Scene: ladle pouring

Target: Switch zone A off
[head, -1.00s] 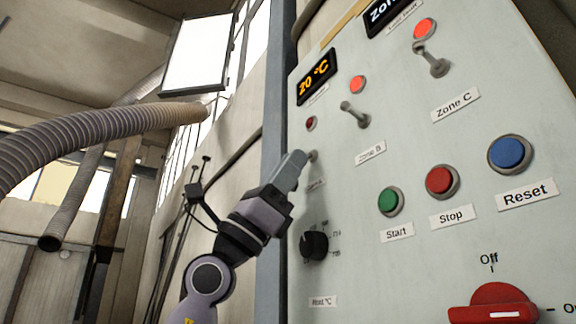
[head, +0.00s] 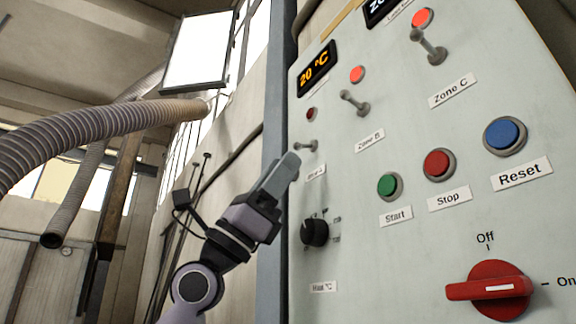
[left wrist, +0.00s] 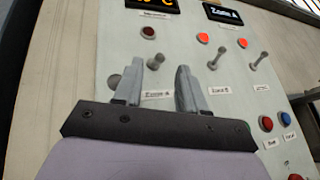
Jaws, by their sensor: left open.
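The zone A toggle (head: 308,146) is a small metal lever on the pale panel, with its tip to the left in the head view. Its lamp (head: 311,114) is dark red and unlit; it also shows in the left wrist view (left wrist: 148,32). In the left wrist view the two fingers (left wrist: 169,68) are spread with nothing gripped, and the toggle's tip shows by the left finger. The zone A label (left wrist: 157,94) is partly covered. My right gripper is out of view.
The zone B toggle (head: 355,103) and zone C toggle (head: 430,46) are up and right, under lit red lamps. A black dial (head: 314,232) is below. Start (head: 390,186), Stop (head: 438,164) and Reset (head: 504,134) buttons and a red rotary switch (head: 490,289) are right.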

